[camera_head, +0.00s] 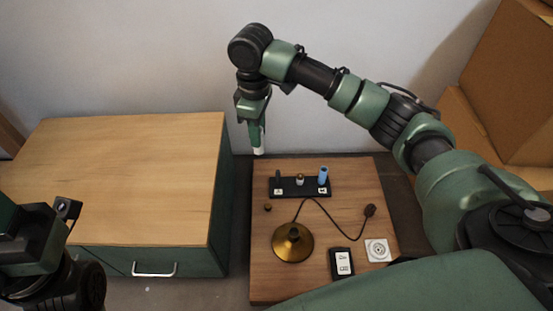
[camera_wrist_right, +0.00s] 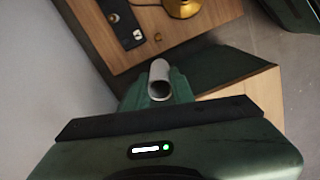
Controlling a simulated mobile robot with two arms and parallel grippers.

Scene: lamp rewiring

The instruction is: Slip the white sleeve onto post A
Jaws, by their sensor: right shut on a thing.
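My right gripper (camera_head: 257,143) is shut on the white sleeve (camera_head: 259,151), holding it in the air behind the small table's back left corner. In the right wrist view the sleeve (camera_wrist_right: 160,80) shows its open round end between the fingers. A black post block (camera_head: 299,194) stands at the back of the table. It has a bare dark post (camera_head: 278,175) on the left, a short light-and-brown piece (camera_head: 300,180) in the middle and a blue sleeve (camera_head: 323,176) on the right. The labels are too small to read. My left gripper (camera_head: 45,240) is at the lower left, its fingers hidden.
The wooden table (camera_head: 340,215) also holds a brass lamp base (camera_head: 293,242) with a cord and plug (camera_head: 370,210), a black-and-white box (camera_head: 342,263), a white square plate (camera_head: 378,250) and a small brass knob (camera_head: 267,208). A green cabinet (camera_head: 130,180) stands left.

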